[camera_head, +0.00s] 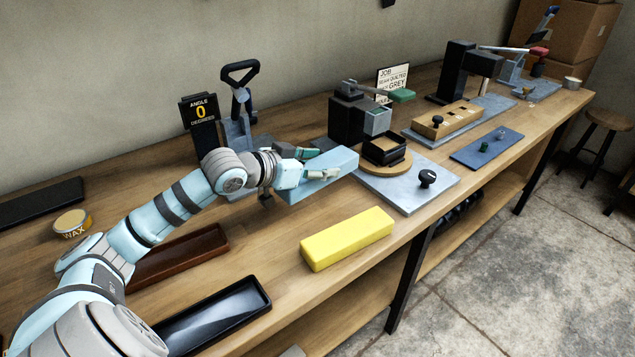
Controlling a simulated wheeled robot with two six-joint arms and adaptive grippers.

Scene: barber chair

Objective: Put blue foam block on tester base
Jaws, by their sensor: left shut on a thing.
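The blue foam block (330,178) is a long light-blue block held above the wooden bench. My left gripper (318,174) is shut on it, with a finger across its near side. The far side of the grip is hidden. To the right is a grey base plate (420,166) with a round wooden disc, a black square frame and a black knob. A black upright with a green-ended lever (402,95) stands behind it. A device with an "ANGLE 0 DEGREES" display (199,113) stands behind my arm; its lower part is hidden. I cannot tell which is the tester base.
A yellow block (347,238) lies near the bench's front edge. A brown tray (180,256) and a black tray (214,316) lie to the left, with a wax tin (72,222) behind. A blue mat (487,147) and more devices stand at right.

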